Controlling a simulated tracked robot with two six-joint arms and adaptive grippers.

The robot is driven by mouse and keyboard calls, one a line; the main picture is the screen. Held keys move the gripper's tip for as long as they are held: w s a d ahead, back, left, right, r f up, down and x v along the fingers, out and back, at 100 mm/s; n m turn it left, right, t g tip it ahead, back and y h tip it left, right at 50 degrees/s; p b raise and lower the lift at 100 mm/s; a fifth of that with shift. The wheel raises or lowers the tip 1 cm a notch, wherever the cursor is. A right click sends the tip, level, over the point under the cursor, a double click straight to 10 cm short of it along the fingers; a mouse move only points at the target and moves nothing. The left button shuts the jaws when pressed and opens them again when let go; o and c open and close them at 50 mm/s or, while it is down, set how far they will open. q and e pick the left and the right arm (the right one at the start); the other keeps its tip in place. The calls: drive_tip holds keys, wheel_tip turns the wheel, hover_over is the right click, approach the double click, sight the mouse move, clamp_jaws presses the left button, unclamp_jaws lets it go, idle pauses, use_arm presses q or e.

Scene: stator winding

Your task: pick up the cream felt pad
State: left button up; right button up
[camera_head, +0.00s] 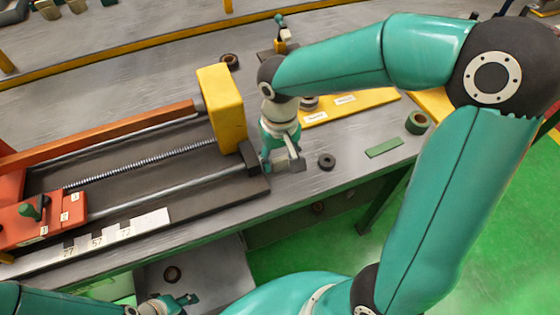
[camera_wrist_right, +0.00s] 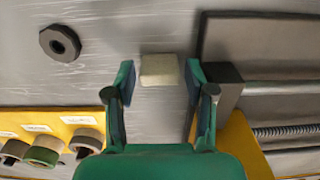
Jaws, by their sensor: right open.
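The cream felt pad (camera_wrist_right: 160,70) is a small pale block lying on the grey bench top in the right wrist view. My right gripper (camera_wrist_right: 160,85) is open, with one finger on each side of the pad. I see a gap between the pad and the left finger; the right finger is close to its edge. In the head view my right gripper (camera_head: 283,162) points down at the bench beside the end of the dark machine bed, and the pad is hard to make out there. My left gripper (camera_head: 178,302) is low at the bottom, far from the pad, its opening unclear.
A dark ring (camera_head: 327,161) lies right of my right gripper. The machine's yellow block (camera_head: 221,108) and dark bed end stand close on its left. A yellow tray (camera_head: 368,98) with labels and rings is behind. A green strip (camera_head: 384,148) lies near the front edge.

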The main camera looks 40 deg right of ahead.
drive_tip(key=shift+f, duration=0.95)
drive_tip(key=c, duration=0.6)
drive_tip(key=shift+r, duration=0.15)
